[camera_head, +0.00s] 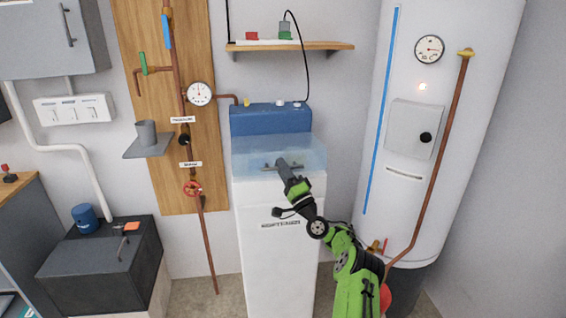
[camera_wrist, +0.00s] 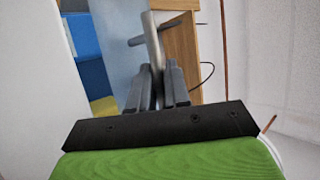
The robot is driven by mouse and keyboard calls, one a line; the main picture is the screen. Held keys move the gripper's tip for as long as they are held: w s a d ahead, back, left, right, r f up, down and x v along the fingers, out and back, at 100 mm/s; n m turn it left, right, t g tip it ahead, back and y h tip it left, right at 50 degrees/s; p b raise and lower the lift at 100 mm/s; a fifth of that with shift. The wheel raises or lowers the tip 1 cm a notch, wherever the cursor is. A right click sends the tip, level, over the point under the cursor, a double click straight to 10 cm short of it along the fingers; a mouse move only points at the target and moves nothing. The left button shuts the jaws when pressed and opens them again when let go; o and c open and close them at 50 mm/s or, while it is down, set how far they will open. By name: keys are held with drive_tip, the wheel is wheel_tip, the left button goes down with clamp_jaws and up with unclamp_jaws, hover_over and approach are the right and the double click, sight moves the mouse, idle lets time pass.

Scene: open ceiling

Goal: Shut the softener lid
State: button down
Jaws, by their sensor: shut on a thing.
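The softener is a tall white cabinet (camera_head: 275,245) with a blue rear housing (camera_head: 270,120). Its pale, see-through blue lid (camera_head: 305,155) spans the top in front of the blue housing. I cannot tell the lid's exact angle. A grey bar handle (camera_head: 266,166) is on the lid, partly covered by my gripper (camera_head: 282,163). In the wrist view, my gripper (camera_wrist: 157,85) has its dark fingers closed around the stem of the grey handle (camera_wrist: 152,40). The pale lid also shows there (camera_wrist: 113,30), beyond the fingers.
A white tank (camera_head: 440,130) with a copper pipe (camera_head: 440,150) stands close on the right. On the left are a pipe board (camera_head: 140,80) with a red valve wheel (camera_head: 192,188), and a dark box (camera_head: 100,262). A wooden shelf (camera_head: 325,46) hangs above the softener.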

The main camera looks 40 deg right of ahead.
drive_tip(key=shift+w+d+f+n+t+y, duration=0.1)
drive_tip(key=shift+f+n+t+y, duration=0.15)
drive_tip(key=shift+f, duration=0.55)
drive_tip(key=shift+w+f+n+t+y, duration=0.15)
drive_tip(key=shift+f+n+t, duration=0.1)
drive_tip(key=shift+f, duration=0.65)
drive_tip(key=c, duration=1.2)
unclamp_jaws()
drive_tip(key=shift+o, duration=0.2)
drive_tip(key=shift+s, duration=0.1)
drive_tip(key=p+v, duration=0.4)
drive_tip(key=v, duration=1.1)
drive_tip(key=shift+s, duration=0.35)
drive_tip(key=shift+f, duration=0.1)
